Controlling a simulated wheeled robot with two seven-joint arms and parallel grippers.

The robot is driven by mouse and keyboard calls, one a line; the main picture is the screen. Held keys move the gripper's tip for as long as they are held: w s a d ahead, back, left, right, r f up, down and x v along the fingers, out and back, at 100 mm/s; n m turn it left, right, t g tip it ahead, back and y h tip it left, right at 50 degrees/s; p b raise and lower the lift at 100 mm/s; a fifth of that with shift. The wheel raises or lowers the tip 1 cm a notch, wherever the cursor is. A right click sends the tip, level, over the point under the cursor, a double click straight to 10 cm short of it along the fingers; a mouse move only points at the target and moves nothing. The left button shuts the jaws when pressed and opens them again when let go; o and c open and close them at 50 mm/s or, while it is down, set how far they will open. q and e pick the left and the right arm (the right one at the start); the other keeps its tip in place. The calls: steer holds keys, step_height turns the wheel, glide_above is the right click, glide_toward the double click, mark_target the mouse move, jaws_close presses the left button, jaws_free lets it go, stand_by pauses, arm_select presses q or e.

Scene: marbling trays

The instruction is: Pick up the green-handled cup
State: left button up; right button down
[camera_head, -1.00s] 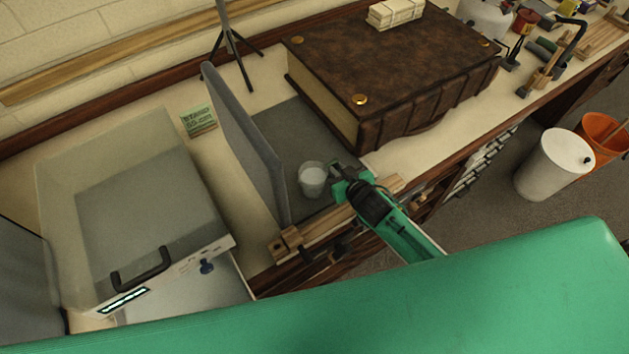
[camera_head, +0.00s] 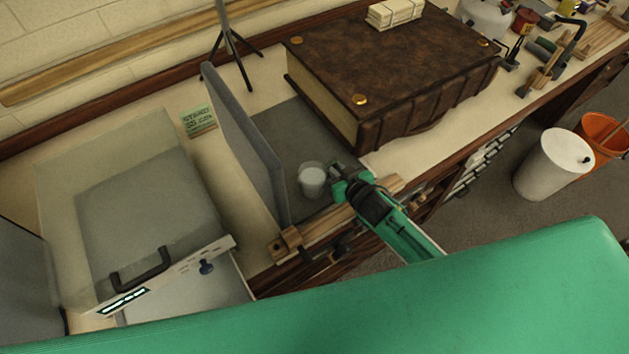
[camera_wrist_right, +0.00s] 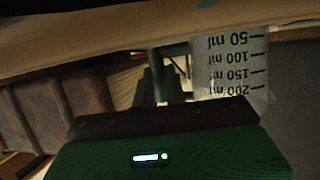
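The cup (camera_head: 312,181) is small and translucent with pale contents. It stands upright on a dark grey panel, right of an upright grey board. In the right wrist view, the cup (camera_wrist_right: 232,62) shows upside down with dark ml marks. A dark greenish upright piece, perhaps its handle, shows by its left side there. My right gripper (camera_head: 337,174) is at the cup's right side, with its fingertips close to it. Its dark fingers (camera_wrist_right: 163,85) are blurred in the right wrist view, and I cannot tell whether they are closed on the handle. My left gripper is not in view.
The upright grey board (camera_head: 245,145) stands close left of the cup. A large brown book (camera_head: 400,65) lies behind and right. A wooden rail (camera_head: 315,230) runs along the front edge. A clear tray (camera_head: 60,200) is at left. A small green box (camera_head: 199,121) stands behind.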

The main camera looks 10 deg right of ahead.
steer(key=shift+r, duration=0.25)
step_height(320, 180, up, 19)
steer(key=b, duration=0.1)
steer(key=shift+r+b, duration=0.2)
steer(key=shift+b, duration=0.1)
stand_by(1.0)
steer(key=shift+r, duration=0.1)
stand_by(0.5)
